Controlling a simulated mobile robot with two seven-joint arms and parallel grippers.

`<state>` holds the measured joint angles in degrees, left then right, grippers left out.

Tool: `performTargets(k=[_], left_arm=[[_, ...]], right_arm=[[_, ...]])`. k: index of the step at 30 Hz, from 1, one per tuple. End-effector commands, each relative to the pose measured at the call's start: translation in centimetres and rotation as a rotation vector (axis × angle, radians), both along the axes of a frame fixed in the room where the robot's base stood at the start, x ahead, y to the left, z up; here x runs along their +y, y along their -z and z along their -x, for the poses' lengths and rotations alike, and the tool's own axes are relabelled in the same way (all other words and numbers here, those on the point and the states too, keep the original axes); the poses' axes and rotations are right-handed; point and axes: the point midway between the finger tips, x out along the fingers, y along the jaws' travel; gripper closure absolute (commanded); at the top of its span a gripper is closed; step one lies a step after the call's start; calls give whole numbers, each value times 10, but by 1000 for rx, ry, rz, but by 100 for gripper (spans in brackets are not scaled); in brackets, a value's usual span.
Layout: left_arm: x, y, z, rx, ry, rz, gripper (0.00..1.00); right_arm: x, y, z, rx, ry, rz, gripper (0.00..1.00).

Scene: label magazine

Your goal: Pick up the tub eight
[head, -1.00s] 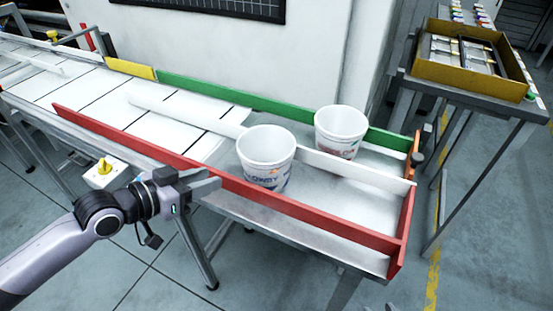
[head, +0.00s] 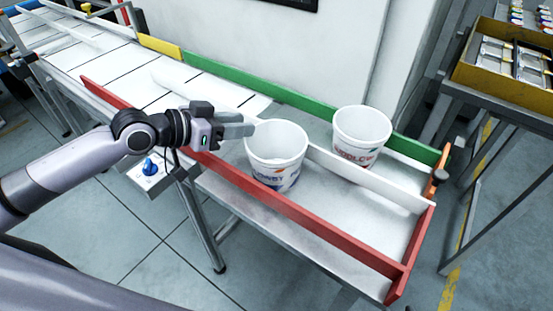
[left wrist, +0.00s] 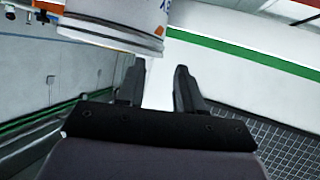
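Two white tubs with printed labels stand upright at the conveyor's end. The front tub (head: 276,160) is in the lane beside the red rail, and the rear tub (head: 361,138) is in the lane beside the green rail. I cannot tell which is tub eight. My left gripper (head: 246,130) is at the left side of the front tub's upper wall, above the red rail. In the left wrist view the left gripper (left wrist: 160,68) has its fingers apart with nothing between them. My right gripper is not in view.
A white divider (head: 370,180) separates the two lanes. A red rail (head: 290,215) runs along the front and a green rail (head: 300,102) along the back. A yellow tray (head: 490,76) stands on a table at right. The lanes' right end is clear.

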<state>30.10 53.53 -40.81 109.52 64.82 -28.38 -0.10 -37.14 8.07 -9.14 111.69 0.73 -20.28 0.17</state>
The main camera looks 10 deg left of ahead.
Motion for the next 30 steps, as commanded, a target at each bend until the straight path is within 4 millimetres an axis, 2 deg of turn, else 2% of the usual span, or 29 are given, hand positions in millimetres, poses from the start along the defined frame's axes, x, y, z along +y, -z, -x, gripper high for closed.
performTargets(k=[9,19,20,21,23,30], left_arm=[[-24,13,-26,0,0,3,64],[-27,16,-29,0,0,0,64],[-27,16,-29,0,0,0,70],[-27,16,-29,0,0,0,84],[-27,16,-29,-1,0,1,100],[-27,16,-28,2,1,0,100]], right_arm=[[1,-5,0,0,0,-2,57],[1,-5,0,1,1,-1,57],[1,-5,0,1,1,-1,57],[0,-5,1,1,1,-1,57],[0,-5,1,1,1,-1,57],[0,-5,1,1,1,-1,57]])
